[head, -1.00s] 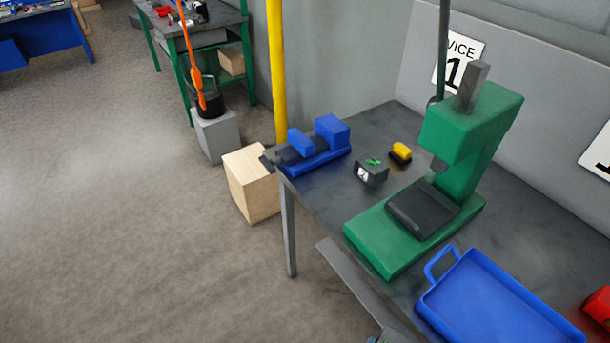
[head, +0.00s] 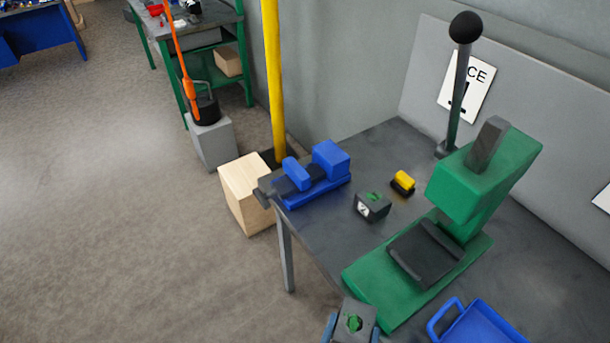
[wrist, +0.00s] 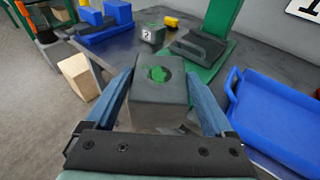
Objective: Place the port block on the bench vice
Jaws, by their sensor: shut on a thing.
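My gripper (wrist: 159,84) is shut on a grey port block (wrist: 158,98) with a green recess on its top. The held block also shows at the bottom edge of the head view (head: 354,322), in front of the green press and apart from the vice. The blue bench vice (head: 328,186) sits at the bench's far left corner, its two blue jaws apart with a dark gap between them. It shows at the top left of the wrist view (wrist: 102,30). A second similar block (head: 372,207), marked with a 2, stands on the bench right of the vice.
A green press (head: 465,185) with a black-knobbed lever (head: 460,90) stands on the bench (head: 330,235). A yellow-and-black item (head: 403,183) lies behind the second block. A blue tray (head: 480,328) is at lower right. A yellow post (head: 273,80) rises behind the vice.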

